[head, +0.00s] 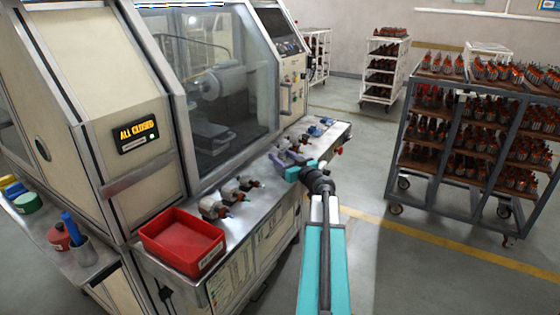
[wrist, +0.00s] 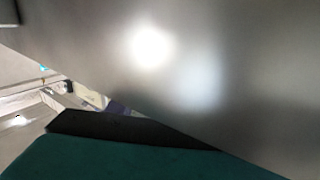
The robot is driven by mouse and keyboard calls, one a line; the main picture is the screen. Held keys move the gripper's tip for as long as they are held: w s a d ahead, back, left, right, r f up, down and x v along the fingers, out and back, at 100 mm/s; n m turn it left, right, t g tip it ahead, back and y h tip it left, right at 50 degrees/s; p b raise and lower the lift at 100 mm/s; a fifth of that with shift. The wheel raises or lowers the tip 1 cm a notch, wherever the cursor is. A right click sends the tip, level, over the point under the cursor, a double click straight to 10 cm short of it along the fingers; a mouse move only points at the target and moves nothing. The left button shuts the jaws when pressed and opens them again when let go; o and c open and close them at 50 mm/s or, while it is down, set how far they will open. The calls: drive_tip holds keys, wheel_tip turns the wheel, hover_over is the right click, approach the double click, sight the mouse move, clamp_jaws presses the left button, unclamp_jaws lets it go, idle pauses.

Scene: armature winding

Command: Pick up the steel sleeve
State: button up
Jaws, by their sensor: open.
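My gripper (head: 292,172) is low over the far part of the machine's steel ledge, beside a small group of purple and grey parts (head: 277,159). I cannot single out the steel sleeve in the head view; it may be among these small parts or hidden by my gripper. In the wrist view a smooth grey metallic surface (wrist: 200,70) fills most of the picture, very close, with a bright glare. I cannot tell whether it is the sleeve or something else. A teal jaw with a dark pad (wrist: 110,150) shows below it. The jaws are open.
A red bin (head: 182,245) stands at the ledge's near end, with several armatures (head: 232,196) between it and my gripper. Small blue parts (head: 315,131) lie beyond. The machine's glass front (head: 222,85) rises behind the ledge. A loaded rack (head: 478,140) stands at right; floor between is clear.

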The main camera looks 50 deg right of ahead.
sight(282, 151)
clamp_jaws()
drive_tip(key=shift+r, duration=0.1)
idle(0.3)
drive_tip(key=shift+r+b, duration=0.8)
drive_tip(key=shift+r, duration=0.75)
drive_tip(key=s+a, duration=0.1)
drive_tip(key=s, duration=0.1)
drive_tip(key=s+a+b, duration=0.1)
drive_tip(key=s+a, duration=0.1)
drive_tip(key=s+a+b, duration=0.1)
drive_tip(key=s+a, duration=0.1)
drive_tip(key=shift+s+a+r, duration=0.1)
drive_tip(key=shift+a+r, duration=0.05)
drive_tip(key=shift+r, duration=0.2)
drive_tip(key=s+a+b, duration=0.1)
drive_tip(key=s+b, duration=0.1)
drive_tip(key=b, duration=0.2)
drive_tip(key=shift+a, duration=0.3)
drive_tip(key=shift+a+r+b, duration=0.1)
drive_tip(key=shift+b, duration=0.85)
drive_tip(key=b, duration=0.5)
drive_tip(key=shift+s+a, duration=0.25)
drive_tip(key=shift+s, duration=0.1)
